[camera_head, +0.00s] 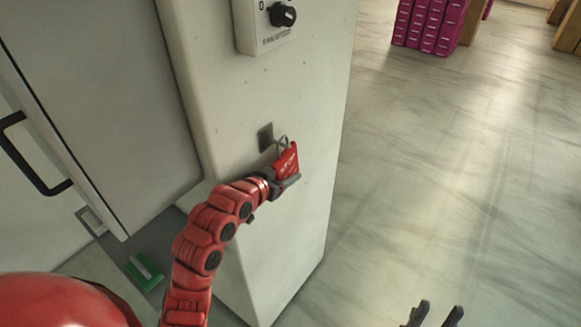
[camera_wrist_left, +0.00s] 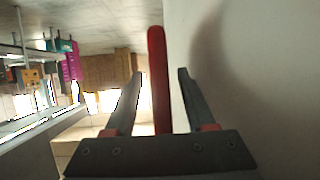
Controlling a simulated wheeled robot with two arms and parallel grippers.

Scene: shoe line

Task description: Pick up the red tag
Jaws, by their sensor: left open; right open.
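The red tag (camera_head: 287,159) hangs by a metal shackle (camera_head: 282,141) beside a small metal plate (camera_head: 265,138) on a pale cabinet's side. My left gripper (camera_head: 288,180) is at the tag's lower part and partly hides it. In the left wrist view the tag (camera_wrist_left: 157,75) shows edge-on between the two fingers of my left gripper (camera_wrist_left: 157,80), with a gap on each side. These fingers are open. My right gripper (camera_head: 436,312) is open and empty at the bottom edge of the head view, over the floor.
The pale cabinet (camera_head: 285,235) stands close by my left gripper. A rotary switch (camera_head: 282,15) is above the tag. A door with a black handle (camera_head: 35,155) is at left, with a green object (camera_head: 145,271) below. Purple boxes (camera_head: 430,25) stand far back. The right floor is clear.

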